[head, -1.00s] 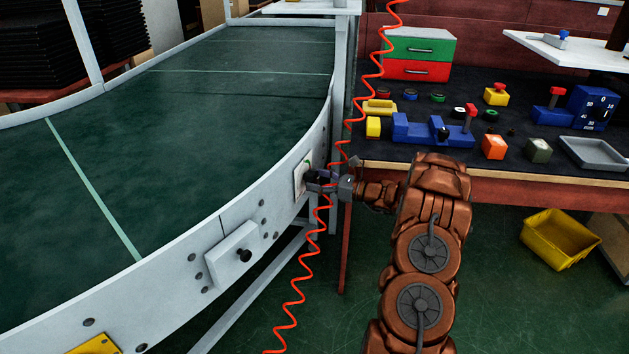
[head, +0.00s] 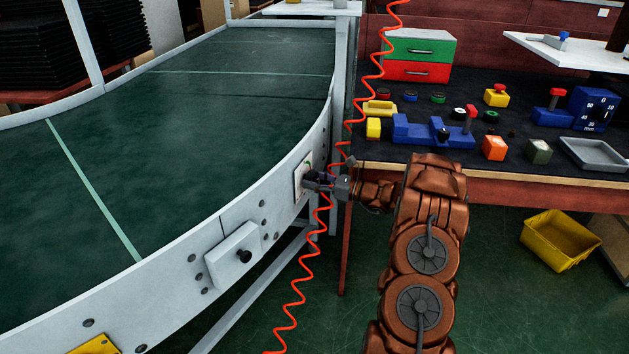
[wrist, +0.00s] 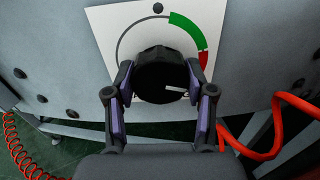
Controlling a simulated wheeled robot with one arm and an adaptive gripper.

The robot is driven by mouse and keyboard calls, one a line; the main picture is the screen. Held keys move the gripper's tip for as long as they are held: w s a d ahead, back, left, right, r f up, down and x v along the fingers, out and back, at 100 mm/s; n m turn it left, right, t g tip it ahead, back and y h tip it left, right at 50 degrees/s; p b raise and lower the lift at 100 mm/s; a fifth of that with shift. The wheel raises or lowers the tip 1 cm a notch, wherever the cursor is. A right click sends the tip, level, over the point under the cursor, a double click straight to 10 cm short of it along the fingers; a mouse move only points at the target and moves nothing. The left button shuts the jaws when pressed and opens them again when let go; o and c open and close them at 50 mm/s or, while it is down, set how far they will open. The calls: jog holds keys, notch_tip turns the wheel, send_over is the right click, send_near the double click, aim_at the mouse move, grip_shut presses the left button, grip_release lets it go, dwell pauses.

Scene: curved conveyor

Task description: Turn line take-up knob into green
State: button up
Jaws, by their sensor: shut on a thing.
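The take-up knob (wrist: 161,72) is black and round, on a white plate (wrist: 107,24) on the conveyor's side. A dial arc (wrist: 120,46) around it has a green band (wrist: 188,29) at upper right and a short red band (wrist: 203,58) below that. A white mark (wrist: 176,90) on the knob's lower right points right, below the red band. My gripper (wrist: 161,82) is shut on the knob, one finger on each side. In the head view my gripper (head: 311,181) is at the white plate and mostly hides the knob.
A red coiled hose (head: 329,195) hangs close by my gripper and shows on both sides in the wrist view. A smaller black knob (head: 243,256) sits on a box lower on the conveyor's side (head: 180,260). A cluttered workbench (head: 390,165) stands to the right.

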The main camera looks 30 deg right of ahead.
jog(key=shift+n, duration=1.1)
jog(key=shift+c, duration=0.2)
jog(key=shift+n, duration=0.4)
jog(key=n+b, duration=0.4)
jog(key=shift+f, duration=0.2)
jog(key=n+b, duration=0.4)
jog(key=shift+d, duration=0.1)
jog(key=shift+r+n+b, duration=0.15)
jog(key=shift+n+b, duration=0.3)
jog(key=shift+n, duration=0.05)
jog(key=shift+r, duration=0.1)
jog(key=o, duration=1.2)
jog(key=shift+c, duration=0.2)
